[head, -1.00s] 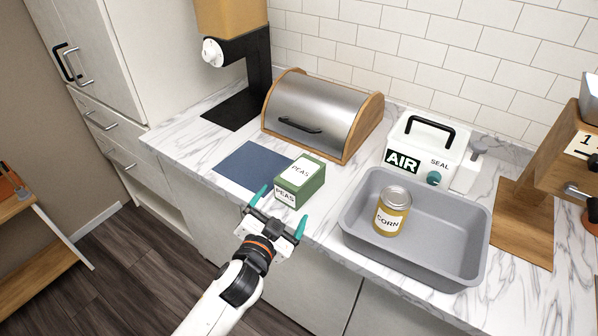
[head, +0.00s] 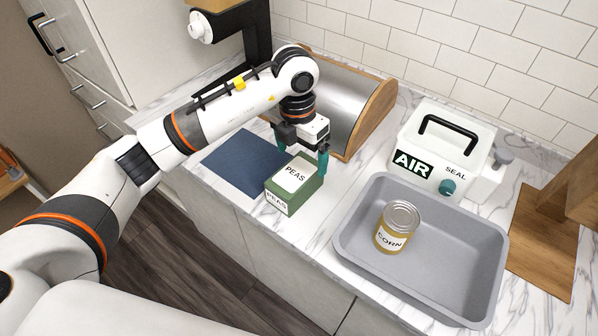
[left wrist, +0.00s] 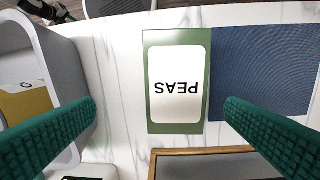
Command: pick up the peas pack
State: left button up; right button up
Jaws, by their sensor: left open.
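The peas pack (head: 291,184) is a green box with a white PEAS label. In the left wrist view the pack (left wrist: 178,82) lies between the open fingers (left wrist: 160,125), nearer the top of the picture, with clear space on both sides. The fingers do not appear to touch it. My right gripper is not in view.
A grey tray (head: 345,243) holding a corn can (head: 397,227) stands right of the pack. A bread box (head: 372,112) stands close behind my gripper. A white AIR SEAL machine (head: 452,137) is behind the tray. The counter's front edge is near the pack.

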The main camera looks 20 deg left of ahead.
aim_at(295, 174)
pick_arm(q)
jog(key=shift+w+a+f+y+p, duration=0.25)
jog(key=shift+a+f+y+p, duration=0.2)
jog(key=shift+a, duration=0.3)
jog(key=f, duration=0.2)
jog(key=f+p, duration=0.1)
jog(key=f, duration=0.2)
jog(key=shift+s, duration=0.2)
jog(key=shift+f+p, duration=0.55)
jog(key=shift+p, duration=0.2)
notch_tip(295, 174, down, 4)
jog(key=shift+r+p, duration=0.2)
jog(key=shift+p, duration=0.65)
jog(key=shift+f, duration=0.4)
jog(key=shift+w, duration=0.1)
jog(key=shift+c, duration=0.5)
jog(key=c, duration=1.2)
jog(key=shift+c, duration=0.2)
